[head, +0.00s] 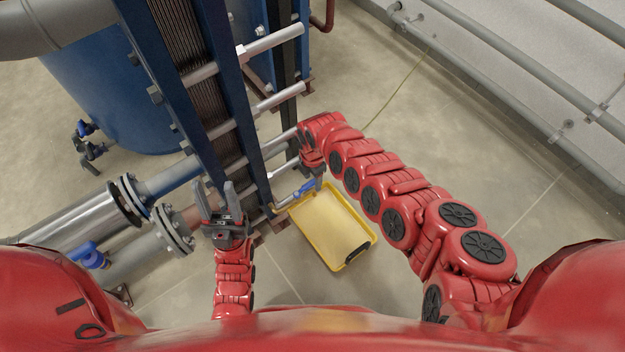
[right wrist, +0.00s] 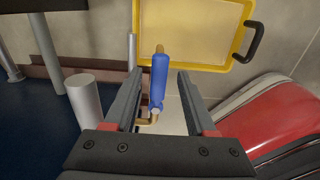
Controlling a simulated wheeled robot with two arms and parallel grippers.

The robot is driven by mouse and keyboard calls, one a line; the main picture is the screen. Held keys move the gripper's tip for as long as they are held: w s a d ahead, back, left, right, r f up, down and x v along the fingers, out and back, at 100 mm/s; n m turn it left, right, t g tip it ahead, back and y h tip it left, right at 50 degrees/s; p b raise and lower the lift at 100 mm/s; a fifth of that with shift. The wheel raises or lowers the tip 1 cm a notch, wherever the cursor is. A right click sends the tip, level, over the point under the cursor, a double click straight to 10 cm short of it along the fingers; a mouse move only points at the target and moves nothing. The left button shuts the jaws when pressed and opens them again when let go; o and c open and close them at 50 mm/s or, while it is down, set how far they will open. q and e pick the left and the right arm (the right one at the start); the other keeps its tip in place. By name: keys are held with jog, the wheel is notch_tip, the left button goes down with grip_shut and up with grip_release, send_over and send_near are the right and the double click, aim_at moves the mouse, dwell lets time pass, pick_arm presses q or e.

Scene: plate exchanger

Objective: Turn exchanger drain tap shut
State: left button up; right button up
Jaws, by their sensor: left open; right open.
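The drain tap has a blue handle (head: 305,187) low at the side of the plate exchanger (head: 205,80), above a yellow tray. In the right wrist view the blue handle (right wrist: 158,82) stands lengthwise between the finger lines, with a brass fitting (right wrist: 150,119) at its near end. My right gripper (head: 316,178) is open around or just above the handle; I cannot tell whether a finger touches it. Both its fingers show apart in the right wrist view (right wrist: 158,85). My left gripper (head: 216,188) is open and empty in front of the exchanger's lower end.
The yellow tray (head: 364,254) lies on the floor under the tap; its rim and black handle show in the right wrist view (right wrist: 253,42). Metal tie rods (head: 270,42) jut from the exchanger. Flanged pipes (head: 75,225) run at left.

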grip_shut()
dwell(1.4)
